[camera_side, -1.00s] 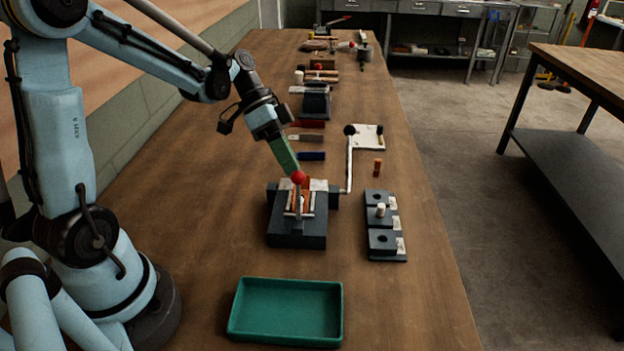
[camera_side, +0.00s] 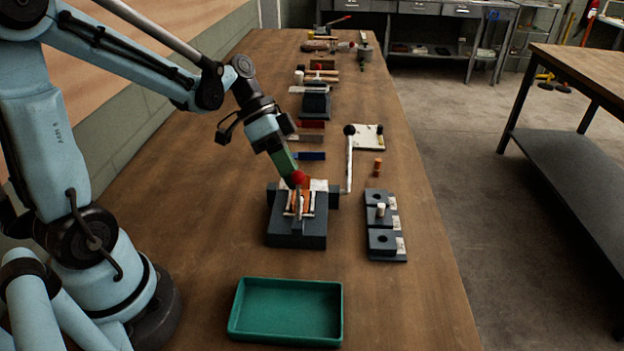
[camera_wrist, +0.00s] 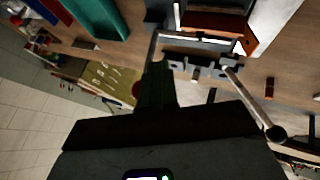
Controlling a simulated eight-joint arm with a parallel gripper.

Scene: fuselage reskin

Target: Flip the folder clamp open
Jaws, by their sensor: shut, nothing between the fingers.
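The folder (camera_side: 297,238) is a dark block on the bench, with orange-brown and pale metal parts on top. Its clamp lever stands up from the middle and ends in a red ball knob (camera_side: 300,179). In the side view my gripper (camera_side: 294,172), with green fingers, is shut and empty, its tips right at the knob; I cannot tell whether they touch. In the wrist view the shut fingers (camera_wrist: 158,72) point toward the folder's metal parts, and part of the red knob (camera_wrist: 137,90) shows beside them. The fingers hide some of the lever.
A crank with a black ball (camera_side: 349,130) rises at the folder's right. A dark block with holes and pegs (camera_side: 386,250) stands further right. A green tray (camera_side: 286,342) lies in front. Several tools lie behind. The bench's right front is clear.

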